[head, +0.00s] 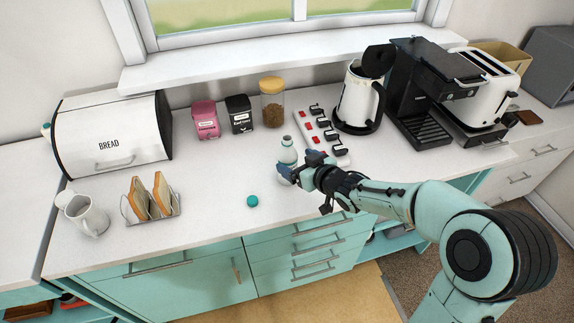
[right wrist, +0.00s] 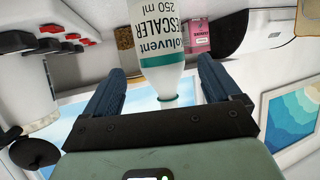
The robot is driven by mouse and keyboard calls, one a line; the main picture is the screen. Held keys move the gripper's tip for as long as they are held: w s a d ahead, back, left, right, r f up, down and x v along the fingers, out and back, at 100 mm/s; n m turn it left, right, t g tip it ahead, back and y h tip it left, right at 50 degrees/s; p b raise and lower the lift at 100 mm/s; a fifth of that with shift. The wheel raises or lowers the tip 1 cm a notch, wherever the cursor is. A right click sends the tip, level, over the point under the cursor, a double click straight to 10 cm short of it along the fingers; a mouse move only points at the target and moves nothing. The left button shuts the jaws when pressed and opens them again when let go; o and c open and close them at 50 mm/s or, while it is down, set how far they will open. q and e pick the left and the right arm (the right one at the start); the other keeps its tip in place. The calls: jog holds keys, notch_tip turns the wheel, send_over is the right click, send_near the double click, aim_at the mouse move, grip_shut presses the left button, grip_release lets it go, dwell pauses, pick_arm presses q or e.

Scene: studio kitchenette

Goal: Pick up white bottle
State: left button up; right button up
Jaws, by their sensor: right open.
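The white bottle (head: 287,155) stands upright on the counter, left of the power strip. In the right wrist view the bottle (right wrist: 160,40) appears upside down, with a teal band and a label reading "Descaler 250 ml". My right gripper (head: 288,176) is at the bottle and hides part of its lower body in the head view. In the right wrist view its two fingers (right wrist: 160,78) are apart, one on each side of the bottle's neck in the picture, with visible gaps. My left gripper is not in view.
A round teal piece (head: 252,201) lies on the counter to the left. A power strip (head: 318,136) lies close behind on the right, with a kettle (head: 357,100) beyond it.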

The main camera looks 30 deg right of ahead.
jog(key=shift+x, duration=0.95)
jog(key=x, duration=0.5)
jog(key=shift+w+a, duration=0.1)
jog(key=c, duration=1.2)
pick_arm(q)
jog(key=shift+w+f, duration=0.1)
pick_arm(e)
jog(key=shift+o, duration=0.2)
jog(key=shift+r, duration=0.1)
